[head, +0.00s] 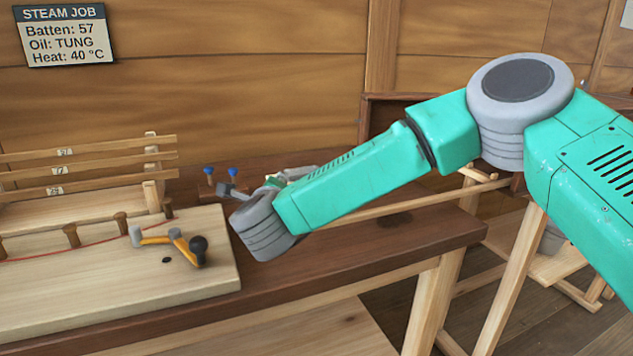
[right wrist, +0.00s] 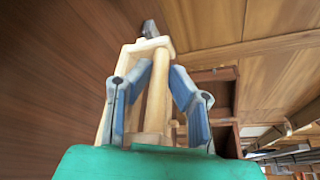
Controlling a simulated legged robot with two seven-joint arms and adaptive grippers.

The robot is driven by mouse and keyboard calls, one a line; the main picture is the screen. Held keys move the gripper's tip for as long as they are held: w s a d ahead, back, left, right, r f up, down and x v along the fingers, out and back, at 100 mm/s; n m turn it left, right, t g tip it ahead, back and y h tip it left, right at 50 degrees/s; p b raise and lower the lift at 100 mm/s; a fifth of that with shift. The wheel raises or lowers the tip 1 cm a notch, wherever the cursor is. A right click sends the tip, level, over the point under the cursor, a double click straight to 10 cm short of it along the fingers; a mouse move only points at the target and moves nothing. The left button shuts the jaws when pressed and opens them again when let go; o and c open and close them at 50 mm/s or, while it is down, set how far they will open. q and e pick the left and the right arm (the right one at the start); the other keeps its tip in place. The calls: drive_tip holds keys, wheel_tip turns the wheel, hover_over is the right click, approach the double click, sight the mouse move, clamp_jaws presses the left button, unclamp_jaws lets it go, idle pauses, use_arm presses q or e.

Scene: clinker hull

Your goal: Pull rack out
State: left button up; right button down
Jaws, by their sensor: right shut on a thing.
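My right gripper (right wrist: 160,76) is shut on a pale wooden rod (right wrist: 157,95) in the right wrist view. The rod belongs to a narrow pale wooden frame, which I take for the rack (right wrist: 143,48); a small grey block sits at its far end. One blue-grey finger is on each side of the rod. In the head view my right arm reaches in from the right over the bench and hides most of the gripper. A long pale wooden bar (head: 420,204) runs out rightward from behind my forearm. I cannot tell whether it is part of the rack. My left gripper is not in view.
The dark bench (head: 360,257) carries a pale board (head: 110,290) with pegs and an orange-handled clamp (head: 168,239). A batten stand (head: 80,175) with numbered slats is at left. A wooden trestle (head: 510,275) stands at right.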

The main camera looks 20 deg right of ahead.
drive_tip(key=shift+s+a+f, duration=0.1)
drive_tip(key=shift+a+f, duration=0.1)
drive_tip(key=shift+a, duration=0.75)
drive_tip(key=shift+s+a+f, duration=0.15)
drive_tip(key=shift+a, duration=0.8)
drive_tip(key=shift+s+a+f, duration=0.1)
drive_tip(key=shift+a+f, duration=0.1)
drive_tip(key=shift+a, duration=0.75)
drive_tip(key=c, duration=1.5)
unclamp_jaws()
drive_tip(key=shift+d, duration=0.1)
drive_tip(key=shift+d+r+v, duration=0.1)
drive_tip(key=shift+d+v, duration=0.1)
drive_tip(key=shift+v, duration=2.65)
drive_tip(key=shift+d+r+v, duration=0.1)
drive_tip(key=shift+d+v, duration=0.05)
drive_tip(key=shift+v, duration=2.7)
drive_tip(key=shift+a, duration=0.1)
